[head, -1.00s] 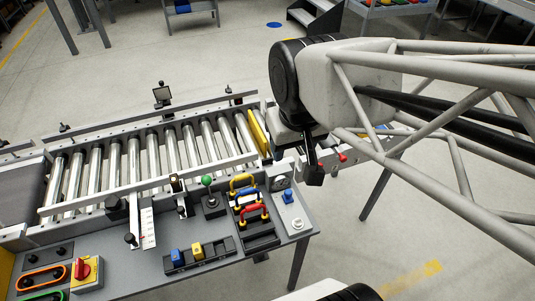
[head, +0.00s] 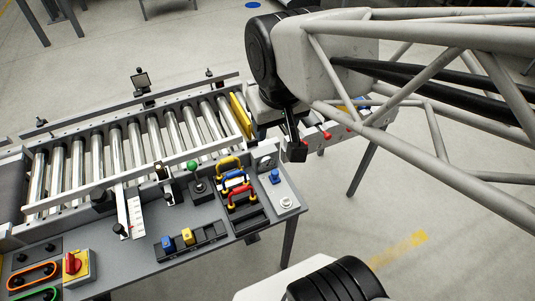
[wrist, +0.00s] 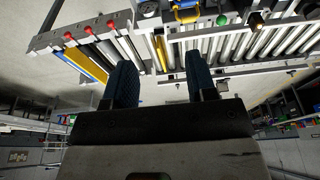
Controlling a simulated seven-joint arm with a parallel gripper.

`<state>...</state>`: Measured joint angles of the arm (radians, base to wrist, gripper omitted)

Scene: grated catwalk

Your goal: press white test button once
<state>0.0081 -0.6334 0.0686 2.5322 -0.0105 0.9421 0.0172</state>
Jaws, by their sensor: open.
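The white test button (head: 286,203) is a small round white cap on a light grey plate at the right end of the console. A blue button or knob (head: 275,177) and a dial (head: 265,160) sit behind it on that plate. My gripper (head: 297,150) hangs beyond the plate, by the conveyor's right end, apart from the white button. In the wrist view its two dark blue fingers (wrist: 160,78) are spread with nothing between them. I cannot clearly pick out the white button in the wrist view.
Left of the button stand yellow, blue and red handles (head: 240,185), a green-topped joystick (head: 196,180) and a block with blue and yellow switches (head: 190,239). A red rotary switch (head: 75,265) is far left. The roller conveyor (head: 130,150) runs behind. Floor right of the console is clear.

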